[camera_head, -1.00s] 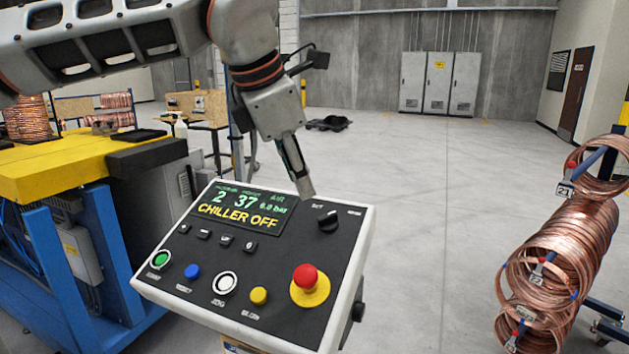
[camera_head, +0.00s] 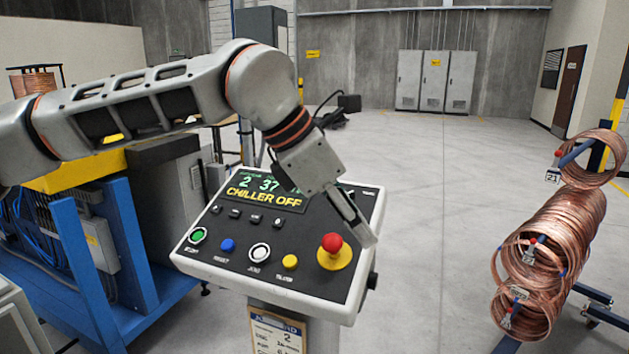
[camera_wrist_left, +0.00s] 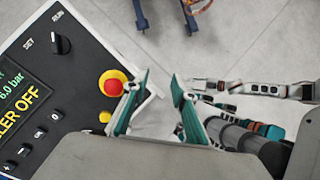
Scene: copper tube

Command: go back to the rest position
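My left gripper (camera_head: 362,236) reaches in from the left over the right part of the control panel (camera_head: 262,291). In the head view it overlaps the panel's right edge near the red emergency button (camera_head: 332,243). In the left wrist view its two teal-lined fingers (camera_wrist_left: 155,98) stand apart with only floor between them, so it is open and empty. The red button (camera_wrist_left: 112,84) and the black knob (camera_wrist_left: 60,44) show left of the fingers. My right gripper is not clearly made out; grey and teal parts show in the left wrist view.
Copper coils (camera_head: 560,235) hang on a rack at the right. A blue-framed machine with a yellow top (camera_head: 80,172) stands at the left under my arm. Grey cabinets (camera_head: 435,80) stand at the back wall. The floor between the panel and coils is clear.

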